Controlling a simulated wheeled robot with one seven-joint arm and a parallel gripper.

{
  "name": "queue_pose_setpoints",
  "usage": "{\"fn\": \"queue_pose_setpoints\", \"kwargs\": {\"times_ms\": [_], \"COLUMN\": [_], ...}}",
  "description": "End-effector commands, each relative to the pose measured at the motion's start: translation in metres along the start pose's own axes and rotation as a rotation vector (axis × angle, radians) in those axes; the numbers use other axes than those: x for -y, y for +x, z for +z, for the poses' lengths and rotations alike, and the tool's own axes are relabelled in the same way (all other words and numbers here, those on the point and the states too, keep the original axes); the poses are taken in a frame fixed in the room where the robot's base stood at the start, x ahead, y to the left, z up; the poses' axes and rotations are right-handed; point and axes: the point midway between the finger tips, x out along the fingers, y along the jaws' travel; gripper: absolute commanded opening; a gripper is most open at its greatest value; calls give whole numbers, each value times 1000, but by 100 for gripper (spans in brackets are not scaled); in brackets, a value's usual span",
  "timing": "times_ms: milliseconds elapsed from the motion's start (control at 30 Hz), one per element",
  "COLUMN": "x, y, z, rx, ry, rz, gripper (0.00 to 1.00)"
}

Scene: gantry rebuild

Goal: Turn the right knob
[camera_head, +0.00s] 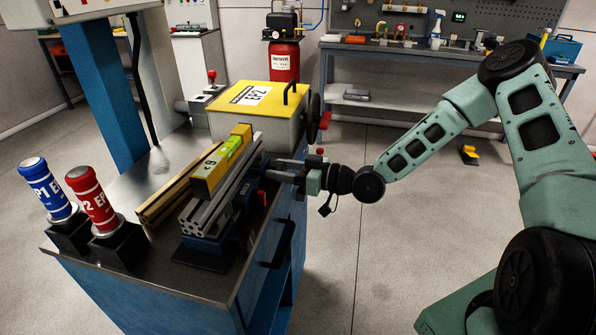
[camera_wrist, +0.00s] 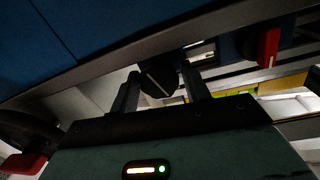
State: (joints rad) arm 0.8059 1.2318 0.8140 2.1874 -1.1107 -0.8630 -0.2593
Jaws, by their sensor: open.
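My gripper (camera_head: 281,168) is in front of the right side of the blue workbench, its two fingers apart and pointing left. In the wrist view its fingers (camera_wrist: 162,90) are open, with a dark round knob (camera_wrist: 158,80) bearing a pale line showing between their tips. I cannot tell whether they touch it. A red knob (camera_wrist: 268,47) with a white mark shows at the upper right of the wrist view. A small red part (camera_head: 262,197) shows on the bench side in the head view, just below the gripper. The dark knob is not clear in the head view.
The workbench top (camera_head: 148,240) holds a yellow level (camera_head: 222,164) on metal profiles, a yellow-lidded box (camera_head: 262,102) and blue (camera_head: 46,188) and red (camera_head: 93,198) cylinders. A black handle (camera_head: 279,243) juts from the bench side below my gripper. Open floor lies to the right.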

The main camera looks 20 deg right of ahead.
Motion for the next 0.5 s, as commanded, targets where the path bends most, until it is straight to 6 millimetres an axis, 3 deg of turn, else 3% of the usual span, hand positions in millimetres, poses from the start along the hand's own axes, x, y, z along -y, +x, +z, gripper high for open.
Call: {"fn": "queue_pose_setpoints", "kwargs": {"times_ms": [167,500], "x": [-2,-2], "y": [-23,-102], "z": [2,2], "rx": [2,2], "ry": [0,-2], "rz": [4,6], "gripper": [47,47]}}
